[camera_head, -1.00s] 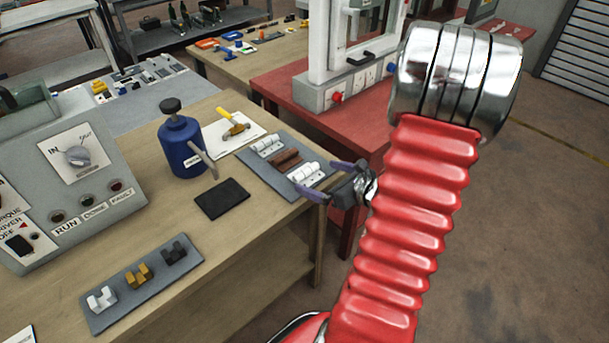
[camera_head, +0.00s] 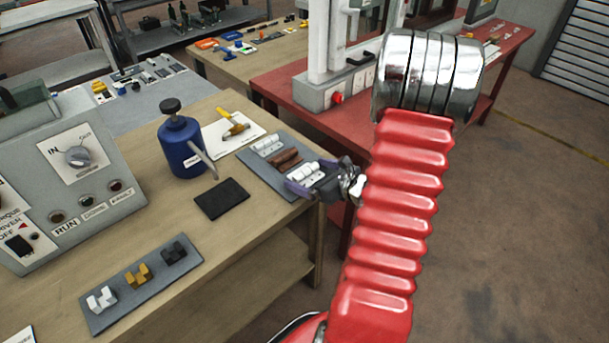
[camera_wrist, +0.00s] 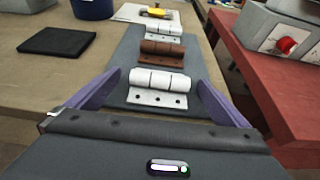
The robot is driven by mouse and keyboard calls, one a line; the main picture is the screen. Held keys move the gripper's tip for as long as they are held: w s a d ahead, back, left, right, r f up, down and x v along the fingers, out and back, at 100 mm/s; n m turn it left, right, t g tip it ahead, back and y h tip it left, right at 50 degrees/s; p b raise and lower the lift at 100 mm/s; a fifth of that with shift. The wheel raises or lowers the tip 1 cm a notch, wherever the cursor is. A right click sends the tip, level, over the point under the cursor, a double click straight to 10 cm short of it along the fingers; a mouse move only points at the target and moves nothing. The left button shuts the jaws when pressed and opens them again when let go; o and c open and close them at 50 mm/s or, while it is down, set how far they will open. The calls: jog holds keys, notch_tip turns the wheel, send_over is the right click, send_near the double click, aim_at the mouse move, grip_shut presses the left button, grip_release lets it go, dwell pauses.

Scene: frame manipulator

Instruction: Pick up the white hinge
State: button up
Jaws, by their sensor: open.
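Two white hinges lie on a grey mat (camera_head: 256,170) at the right end of the wooden table, with a brown hinge (camera_head: 286,158) between them. The near white hinge (camera_head: 306,173) is closest to my gripper; in the wrist view it (camera_wrist: 159,87) lies centred between the fingers. The far white hinge (camera_head: 267,145) is beyond the brown one, and also shows in the wrist view (camera_wrist: 163,31). My gripper (camera_head: 304,177) is open, its purple fingers on either side of the near hinge. I cannot tell whether they touch it.
A blue bottle (camera_head: 182,146) and a black pad (camera_head: 221,199) stand left of the mat. A red table (camera_head: 290,90) with a grey machine is at the right. A second mat (camera_head: 112,321) with small blocks lies at front left.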

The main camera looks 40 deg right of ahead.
aim_at(310, 178)
jog(key=c, duration=0.9)
jog(key=shift+r, duration=0.1)
jog(key=shift+r, duration=4.95)
